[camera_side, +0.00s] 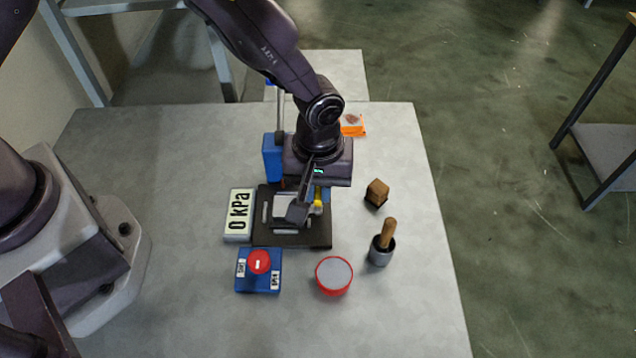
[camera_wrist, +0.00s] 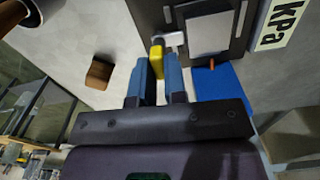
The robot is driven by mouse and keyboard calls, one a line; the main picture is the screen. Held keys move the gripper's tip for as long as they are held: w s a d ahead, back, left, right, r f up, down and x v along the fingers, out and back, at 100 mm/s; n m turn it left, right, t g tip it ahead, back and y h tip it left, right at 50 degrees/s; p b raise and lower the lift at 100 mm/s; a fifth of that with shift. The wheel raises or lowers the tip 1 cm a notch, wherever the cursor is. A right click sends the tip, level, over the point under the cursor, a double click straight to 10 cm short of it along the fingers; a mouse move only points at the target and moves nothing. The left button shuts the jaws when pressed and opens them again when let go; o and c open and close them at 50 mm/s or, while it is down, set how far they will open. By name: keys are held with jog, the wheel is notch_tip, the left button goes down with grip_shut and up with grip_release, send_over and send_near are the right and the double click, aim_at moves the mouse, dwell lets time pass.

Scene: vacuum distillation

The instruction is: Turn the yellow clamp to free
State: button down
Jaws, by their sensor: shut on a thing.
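The yellow clamp (camera_wrist: 155,62) sits between the blue fingers of my gripper (camera_wrist: 157,78) in the wrist view, next to a pale fitting at the edge of the dark stand. My gripper is shut on it. In the side view only a small part of the yellow clamp (camera_side: 318,208) shows below my wrist, at the right of the dark stand (camera_side: 292,240). My wrist hides most of the apparatus there, and the angle of the clamp is hard to read.
A "0 kPa" display (camera_side: 239,215) stands left of the stand. A blue box with a red knob (camera_side: 259,262) and a red-rimmed round dish (camera_side: 334,275) are in front. A mortar with pestle (camera_side: 382,250) and a brown block (camera_side: 377,192) stand to the right. A blue box (camera_side: 272,157) stands behind.

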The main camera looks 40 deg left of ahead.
jog(key=m, duration=0.8)
jog(key=shift+w+d+m, duration=0.1)
jog(key=shift+d+m, duration=0.05)
jog(key=shift+m, duration=0.15)
jog(key=m, duration=0.4)
jog(key=shift+d, duration=0.15)
jog(key=shift+m, duration=2.3)
jog(key=c, duration=1.2)
grip_release()
jog(key=shift+o, duration=0.2)
notch_tip(320, 180, up, 13)
